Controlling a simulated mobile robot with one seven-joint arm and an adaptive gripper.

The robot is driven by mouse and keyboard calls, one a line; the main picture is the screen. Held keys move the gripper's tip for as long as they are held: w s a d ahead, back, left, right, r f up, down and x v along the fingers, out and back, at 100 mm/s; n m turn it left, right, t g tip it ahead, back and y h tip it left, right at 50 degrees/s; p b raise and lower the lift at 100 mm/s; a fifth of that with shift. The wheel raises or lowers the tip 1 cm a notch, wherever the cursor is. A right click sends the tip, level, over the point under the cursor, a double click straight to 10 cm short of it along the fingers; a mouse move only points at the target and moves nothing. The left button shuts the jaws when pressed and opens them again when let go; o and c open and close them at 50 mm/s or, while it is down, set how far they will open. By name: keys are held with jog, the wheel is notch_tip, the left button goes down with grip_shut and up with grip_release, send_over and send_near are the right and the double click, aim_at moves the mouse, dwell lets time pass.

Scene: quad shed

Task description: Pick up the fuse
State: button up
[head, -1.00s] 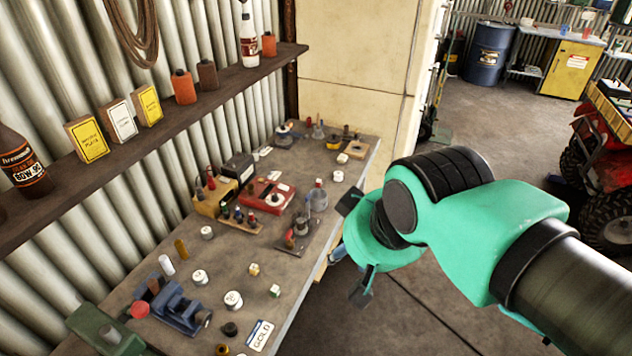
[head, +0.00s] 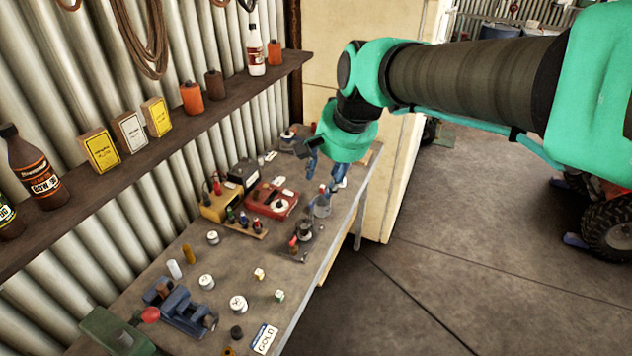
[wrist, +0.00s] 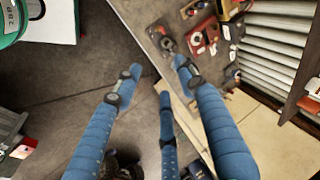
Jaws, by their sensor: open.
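My gripper (head: 322,180) hangs over the far right part of the workbench (head: 255,275), its blue fingers pointing down near a small glass flask (head: 322,205). In the wrist view the fingers of my gripper (wrist: 155,75) are spread with nothing between them. I cannot tell for certain which item is the fuse. Small upright cylinders stand near the bench's left side: a white one (head: 174,269) and a brass-coloured one (head: 188,253). My gripper is well apart from both. Items behind the gripper are partly hidden.
A blue vise (head: 180,308), a red meter (head: 272,200), a yellow box (head: 219,206) and several white-topped jars crowd the bench. A shelf (head: 130,165) with bottles and boxes runs along the corrugated wall above. Open floor (head: 420,290) lies right of the bench.

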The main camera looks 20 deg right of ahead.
jog(key=w+d+f+m+p, duration=0.2)
jog(key=w+d+f+m, duration=0.1)
jog(key=w, duration=0.6)
jog(key=w+d+f+m+g+y+p, duration=0.1)
jog(key=w+d+f+m+p, duration=0.2)
jog(key=w, duration=0.6)
jog(key=w+d+f+m+p, duration=0.15)
jog(key=w+d+m, duration=0.25)
jog(key=w, duration=0.5)
jog(key=w+d+f+m+y+p, duration=0.1)
jog(key=w+d+f+m, duration=0.3)
jog(key=f, duration=0.7)
jog(key=w+d+f+m+p, duration=0.3)
jog(key=w+d+f+m, duration=0.2)
jog(key=w+d+f, duration=0.3)
notch_tip(320, 180, down, 4)
jog(key=w, duration=0.2)
jog(key=shift+w+g+y, duration=0.3)
jog(key=shift+y, duration=0.1)
jog(key=shift+d, duration=0.1)
jog(key=p, duration=0.1)
send_near(322, 189)
jog(key=shift+w+f, duration=1.15)
jog(key=shift+f, duration=0.05)
jog(key=shift+f, duration=0.1)
